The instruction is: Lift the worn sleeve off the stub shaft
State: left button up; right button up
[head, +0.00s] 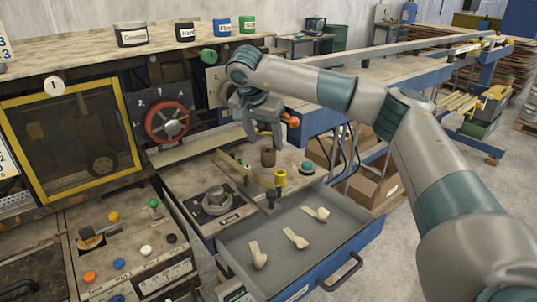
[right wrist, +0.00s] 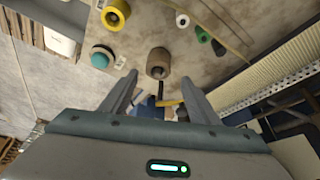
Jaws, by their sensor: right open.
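The brown sleeve (head: 268,158) stands upright on the worn bench top, below my right gripper. A yellow sleeve (head: 280,178) stands nearer the drawer and also shows in the wrist view (right wrist: 115,14). My left gripper is out of view.
A teal button (head: 308,167) sits right of the sleeves. An open grey drawer (head: 335,240) with three pale tools juts out in front. A red handwheel (head: 167,121) and yellow-framed window (head: 75,140) stand left. An orange knob (head: 291,119) is close to my right gripper.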

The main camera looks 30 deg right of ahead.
aim_at(269, 148)
dwell(0.3)
jog(key=shift+d+f+p, duration=0.25)
jog(key=shift+f+p, duration=0.3)
jog(key=shift+p, duration=0.2)
jog(key=p+x, duration=0.1)
jog(key=x, duration=0.2)
jog(key=shift+s+p, duration=0.2)
jog(key=shift+p, duration=0.15)
jog(key=shift+w+d+f, duration=0.1)
jog(key=shift+w+f, duration=0.05)
jog(key=shift+f, duration=0.4)
jog(key=c, duration=1.1)
